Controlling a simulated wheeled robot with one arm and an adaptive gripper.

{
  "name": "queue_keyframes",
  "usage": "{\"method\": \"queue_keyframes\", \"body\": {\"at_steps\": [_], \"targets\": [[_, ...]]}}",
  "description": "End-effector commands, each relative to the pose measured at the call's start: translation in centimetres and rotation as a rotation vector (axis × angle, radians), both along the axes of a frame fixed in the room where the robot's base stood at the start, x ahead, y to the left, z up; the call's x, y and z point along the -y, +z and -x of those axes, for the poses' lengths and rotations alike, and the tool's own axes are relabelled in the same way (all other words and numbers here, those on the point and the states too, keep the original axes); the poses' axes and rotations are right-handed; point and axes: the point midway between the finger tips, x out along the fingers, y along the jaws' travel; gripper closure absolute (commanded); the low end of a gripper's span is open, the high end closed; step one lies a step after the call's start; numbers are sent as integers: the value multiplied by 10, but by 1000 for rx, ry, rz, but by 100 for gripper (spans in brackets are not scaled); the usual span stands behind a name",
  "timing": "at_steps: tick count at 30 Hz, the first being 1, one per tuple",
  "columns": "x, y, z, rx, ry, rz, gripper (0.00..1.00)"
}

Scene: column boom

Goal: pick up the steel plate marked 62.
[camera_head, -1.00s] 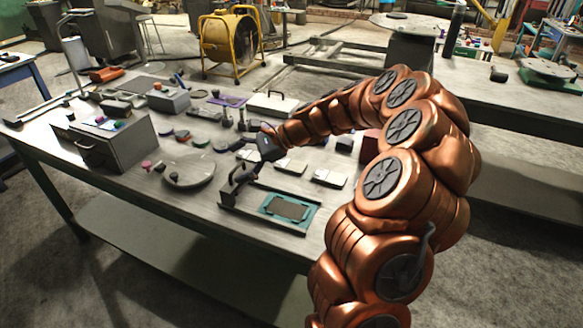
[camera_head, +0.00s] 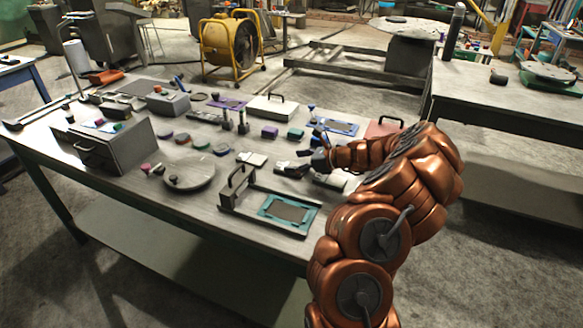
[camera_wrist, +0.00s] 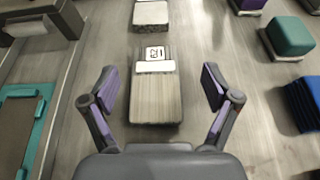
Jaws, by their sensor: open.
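A small steel plate (camera_wrist: 155,100) with a brushed top lies on the table in the wrist view. It has a white strip and a small framed label whose digits I cannot read for sure. It also shows in the head view (camera_head: 291,169), the middle one of a row. My gripper (camera_wrist: 158,88) is open, with one finger on each side of this plate in the picture and apart from it. In the head view my gripper (camera_head: 310,147) hangs above the row. A similar plate (camera_wrist: 151,14) lies beyond, also seen in the head view (camera_head: 251,158); another (camera_head: 330,181) is partly hidden.
A tray fixture with a teal frame (camera_wrist: 40,125) and a raised handle (camera_head: 240,176) stands beside the row. Green (camera_wrist: 290,35) and blue (camera_wrist: 304,103) blocks lie on the other side. A round disc (camera_head: 188,173) and a grey box (camera_head: 113,147) are farther left.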

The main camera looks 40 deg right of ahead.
Motion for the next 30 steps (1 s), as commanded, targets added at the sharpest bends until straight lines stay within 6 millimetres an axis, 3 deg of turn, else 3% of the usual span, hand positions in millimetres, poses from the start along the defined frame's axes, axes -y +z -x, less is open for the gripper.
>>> {"method": "queue_keyframes", "body": {"at_steps": [10, 21, 30], "targets": [[-24, -12, -32, 1, 5, -1, 12], [-27, -15, -37, 1, 5, 1, 12], [-27, -15, -37, 1, 4, 0, 44]]}}
